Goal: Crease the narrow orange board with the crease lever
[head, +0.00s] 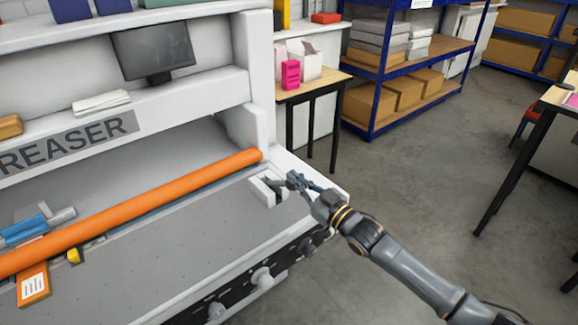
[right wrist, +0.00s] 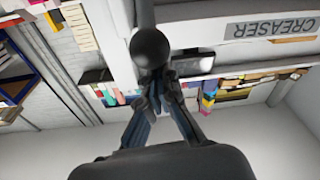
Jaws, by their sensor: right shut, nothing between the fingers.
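A dark ball knob on a rod, seemingly the crease lever (right wrist: 152,47), is close in front of my right fingers in the right wrist view. My right gripper (head: 294,180) is shut and empty beside a white bracket (head: 264,190) at the bed's right end; it also shows in the right wrist view (right wrist: 162,88). Contact with the knob cannot be told. My left gripper is out of view.
The creaser's bed (head: 185,243) is grey and mostly clear. A blue and grey part (head: 25,230) and a yellow knob (head: 74,255) sit at its left. A side table (head: 325,75) with a pink box stands behind the machine's right end.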

